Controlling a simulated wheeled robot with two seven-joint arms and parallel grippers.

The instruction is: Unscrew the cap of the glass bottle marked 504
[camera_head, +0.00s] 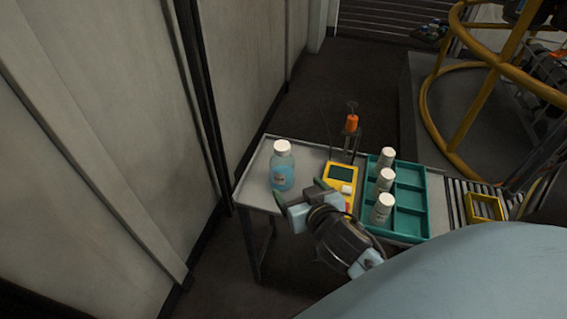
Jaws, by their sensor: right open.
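A glass bottle (282,172) with blue liquid and a white cap (281,147) stands upright near the left end of the grey table (258,165). A small label shows on its front, but its marking is too small to read. The cap sits on the bottle's neck. My right gripper (298,196) is open and empty at the front of the table, just right of and below the bottle. Its fingers point toward the bottle and appear apart from it. My left gripper is not in view.
A yellow device (343,173) and an orange item on a stand (351,124) are right of the bottle. A teal tray (408,203) holds white-capped containers (382,208). A wall (120,120) rises left of the table. A yellow frame (484,207) lies at the right.

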